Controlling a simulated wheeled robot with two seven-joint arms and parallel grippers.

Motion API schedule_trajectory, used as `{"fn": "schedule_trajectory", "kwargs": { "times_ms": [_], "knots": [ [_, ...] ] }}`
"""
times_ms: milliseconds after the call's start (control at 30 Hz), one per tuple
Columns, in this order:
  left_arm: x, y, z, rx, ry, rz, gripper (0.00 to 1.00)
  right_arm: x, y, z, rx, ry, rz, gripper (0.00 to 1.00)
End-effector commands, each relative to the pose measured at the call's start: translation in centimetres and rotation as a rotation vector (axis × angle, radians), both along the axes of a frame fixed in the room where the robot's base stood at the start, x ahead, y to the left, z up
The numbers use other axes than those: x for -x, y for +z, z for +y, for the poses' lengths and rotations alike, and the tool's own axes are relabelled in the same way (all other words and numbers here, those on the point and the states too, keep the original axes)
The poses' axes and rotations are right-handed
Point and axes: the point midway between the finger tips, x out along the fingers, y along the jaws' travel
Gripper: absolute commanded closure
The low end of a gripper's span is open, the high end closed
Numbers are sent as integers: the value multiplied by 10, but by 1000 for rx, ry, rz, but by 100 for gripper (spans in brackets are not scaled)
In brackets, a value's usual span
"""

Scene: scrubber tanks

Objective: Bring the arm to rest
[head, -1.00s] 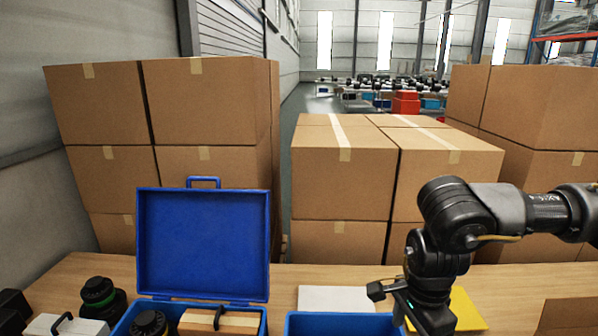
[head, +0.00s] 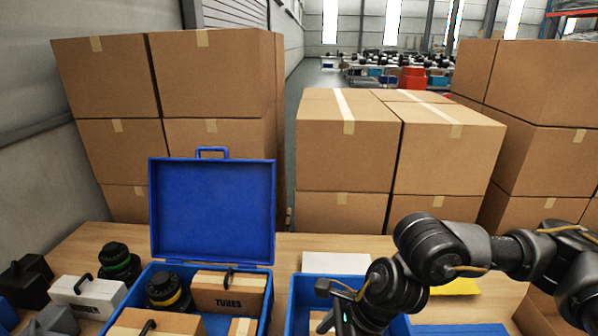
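My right arm comes in from the right over the table. Its gripper (head: 335,312) points down over the open blue bin (head: 293,312) at the lower middle. The gripper's lower part is cut off by the bottom edge and partly hidden by my wrist, so I cannot tell whether it is open or holds anything. My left gripper is not in view.
An open blue case (head: 212,212) holds a "TUBES" box (head: 228,292) and a yellow-banded black canister (head: 168,291). Left of it are a green-banded canister (head: 119,262) and a white handled box (head: 88,294). Cardboard stacks (head: 345,150) stand behind the table (head: 335,243).

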Motion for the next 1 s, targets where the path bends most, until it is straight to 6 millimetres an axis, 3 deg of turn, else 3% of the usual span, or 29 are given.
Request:
{"fn": "schedule_trajectory", "kwargs": {
  "times_ms": [67,200,300,400,467,567,700,800,833,1000],
  "knots": [
    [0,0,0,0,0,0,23,16,-4,35,-135,-86,68,26],
    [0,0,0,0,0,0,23,33,13,95,-433,-356,259,26],
    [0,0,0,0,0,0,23,32,32,120,-639,-605,444,26],
    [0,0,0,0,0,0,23,21,45,124,-819,-887,658,26],
    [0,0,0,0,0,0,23,10,47,118,-915,-1073,795,26],
    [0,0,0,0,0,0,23,-9,38,91,-1053,-1410,1031,26],
    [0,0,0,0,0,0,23,-23,-5,30,-1201,-1935,1351,26],
    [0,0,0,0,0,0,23,-11,-54,-25,-1276,-2349,1544,26],
    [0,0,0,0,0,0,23,-4,-69,-43,1235,2364,-1518,26],
    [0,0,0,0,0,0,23,49,-132,-113,927,2065,-1167,26]
  ]
}}
